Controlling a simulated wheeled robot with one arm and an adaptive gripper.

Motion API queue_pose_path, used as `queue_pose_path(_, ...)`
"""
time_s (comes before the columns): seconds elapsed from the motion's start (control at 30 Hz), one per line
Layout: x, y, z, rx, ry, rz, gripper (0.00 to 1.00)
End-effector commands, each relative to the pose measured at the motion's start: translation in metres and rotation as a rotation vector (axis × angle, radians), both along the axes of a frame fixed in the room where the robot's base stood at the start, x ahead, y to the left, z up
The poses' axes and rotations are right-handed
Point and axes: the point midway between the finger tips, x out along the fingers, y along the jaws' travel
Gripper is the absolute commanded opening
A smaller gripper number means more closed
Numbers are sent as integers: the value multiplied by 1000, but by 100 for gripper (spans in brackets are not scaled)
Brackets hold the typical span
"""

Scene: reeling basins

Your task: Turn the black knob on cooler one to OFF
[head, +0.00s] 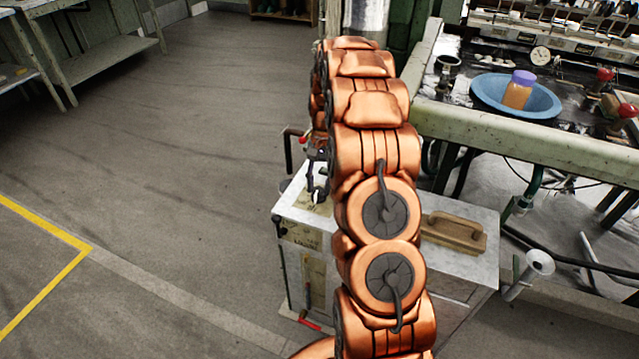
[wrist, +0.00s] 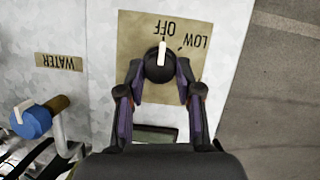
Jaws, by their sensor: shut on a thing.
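The black knob (wrist: 158,70) sits on a tan plate (wrist: 130,50) on cooler one's pale metal top. The plate's OFF and LOW labels appear upside down in the wrist view. The knob's white pointer points straight up in that view, at the OFF label. My gripper (wrist: 161,76) is shut on the knob, with a dark finger on each side. In the head view the cooler (head: 291,211) is a pale box, and my copper-coloured arm hides much of its top. The knob cannot be made out there.
A blue valve knob (wrist: 32,118) and a WATER label (wrist: 59,62) lie left of the plate. A wooden float (head: 455,232) rests on the cooler top. The reeling bench with a blue basin (head: 545,102) stands at right. The floor at left is clear.

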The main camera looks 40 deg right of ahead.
Motion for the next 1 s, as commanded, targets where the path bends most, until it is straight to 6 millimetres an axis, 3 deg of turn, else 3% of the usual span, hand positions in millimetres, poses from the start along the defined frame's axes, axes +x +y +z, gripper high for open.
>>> queue_pose_path(0.37, 0, 0, 0, 0, 0, 4, 0)
queue_pose_path(0.4, 0, 0, 0, 0, 0, 4, 38)
queue_pose_path(0.6, 0, 0, 0, 0, 0, 4, 59)
queue_pose_path(1.0, 1, -1, 3, -1, -1, 3, 60)
